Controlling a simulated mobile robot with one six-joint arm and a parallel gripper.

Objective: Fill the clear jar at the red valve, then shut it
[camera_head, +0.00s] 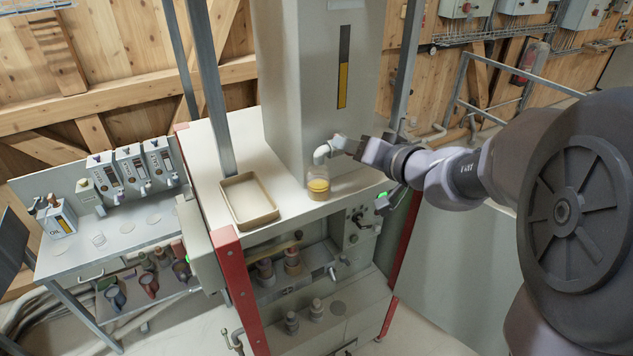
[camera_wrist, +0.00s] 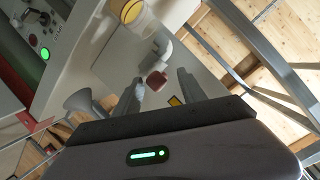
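The clear jar (camera_head: 318,184) stands on the cabinet's top under the white spout (camera_head: 321,154), with yellow contents in part of it. It is cut off at the top of the wrist view (camera_wrist: 130,14). The red valve (camera_wrist: 155,82) shows on the spout in the wrist view, ahead of my fingertips and between them in the picture. In the head view my gripper (camera_head: 362,148) is at the spout and hides the valve. My gripper (camera_wrist: 160,88) is open, its two fingers apart. I cannot tell whether a finger touches the valve, or whether liquid is flowing.
The tall tank (camera_head: 305,80) has a sight gauge (camera_head: 343,68) showing yellow in its lower part. An empty tan tray (camera_head: 248,200) lies left of the jar. A grey post (camera_head: 210,90) stands behind the tray. A side bench (camera_head: 120,240) with dispensers is at far left.

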